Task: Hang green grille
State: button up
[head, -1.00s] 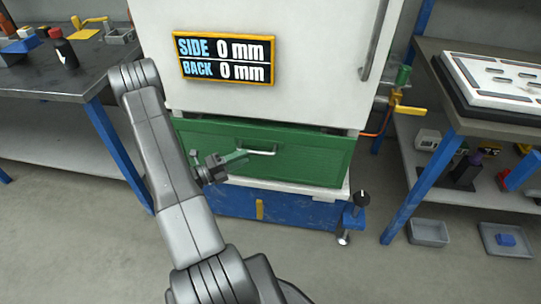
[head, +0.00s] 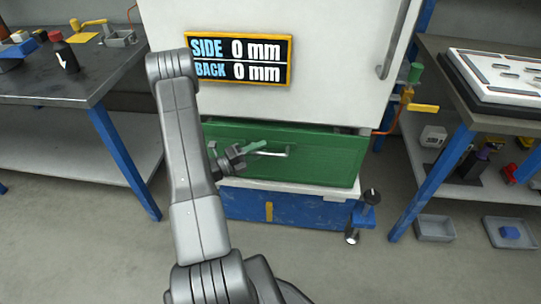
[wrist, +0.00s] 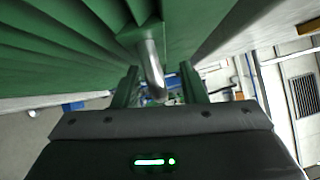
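The green grille (head: 325,163) is a wide panel below the white cabinet (head: 330,75) and above the blue base (head: 240,205). A dark gap shows along part of its top edge. A silver bar handle (head: 287,153) is on its front; it also shows in the wrist view (wrist: 152,70), with green slats beside it. My gripper (head: 264,147) is at the left part of the handle. In the wrist view its two green fingers (wrist: 160,88) are apart, with the handle between them and room on the right. Whether a finger touches the handle I cannot tell.
A sign (head: 238,60) on the cabinet reads SIDE 0 mm, BACK 0 mm. A workbench (head: 90,85) stands on the left and another (head: 465,125) on the right. A knobbed clamp (head: 365,210) sticks out at the base's right corner. The floor in front is clear.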

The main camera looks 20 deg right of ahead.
jog(key=shift+c, duration=0.5)
grip_shut()
dwell(0.8)
